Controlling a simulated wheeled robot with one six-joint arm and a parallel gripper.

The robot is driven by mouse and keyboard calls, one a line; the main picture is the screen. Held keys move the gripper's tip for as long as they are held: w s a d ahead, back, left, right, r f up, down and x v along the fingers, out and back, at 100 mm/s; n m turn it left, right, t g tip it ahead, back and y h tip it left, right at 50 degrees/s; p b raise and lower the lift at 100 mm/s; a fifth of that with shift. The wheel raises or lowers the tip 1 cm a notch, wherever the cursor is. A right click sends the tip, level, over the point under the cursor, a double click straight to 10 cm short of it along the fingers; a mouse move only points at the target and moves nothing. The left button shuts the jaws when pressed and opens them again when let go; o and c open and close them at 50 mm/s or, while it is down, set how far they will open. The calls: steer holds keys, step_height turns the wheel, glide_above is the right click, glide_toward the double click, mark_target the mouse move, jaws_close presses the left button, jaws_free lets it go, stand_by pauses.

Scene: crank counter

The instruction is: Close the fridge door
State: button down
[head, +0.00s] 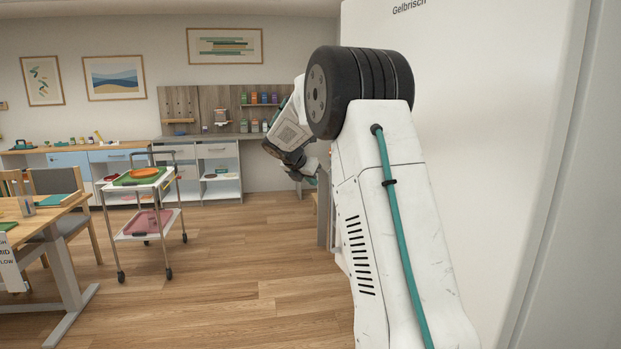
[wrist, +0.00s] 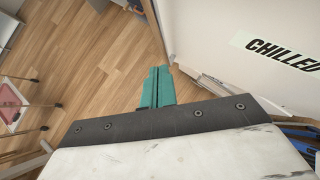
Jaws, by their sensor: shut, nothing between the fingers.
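A large white fridge panel with the lettering "Gelbrisch" (head: 490,120) fills the right of the head view; I take it for the fridge door. In the wrist view a white surface with a "CHILLED" label (wrist: 262,25) stands at the upper right. How far the door is open cannot be told. My gripper (head: 311,178) is at the far end of my arm, left of the panel in the head view. In the wrist view its teal fingers (wrist: 157,72) are together and empty, near the lower edge of the white surface. Contact is not clear.
A white trolley (head: 121,236) with trays stands at the left, beside a wooden table (head: 40,222) with chairs. Counters and shelves (head: 214,152) line the back wall. The wooden floor (head: 230,260) between is clear.

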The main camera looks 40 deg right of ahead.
steer(key=d+f, duration=0.1)
steer(key=d, duration=0.1)
steer(key=w+d+f, duration=0.1)
steer(key=d+f, duration=0.1)
steer(key=d, duration=0.1)
steer(key=d+f, duration=0.1)
steer(key=d, duration=0.1)
steer(key=shift+w+d+f, duration=0.15)
steer(key=shift+w+f, duration=0.05)
steer(key=shift+w, duration=0.15)
steer(key=shift+d, duration=0.35)
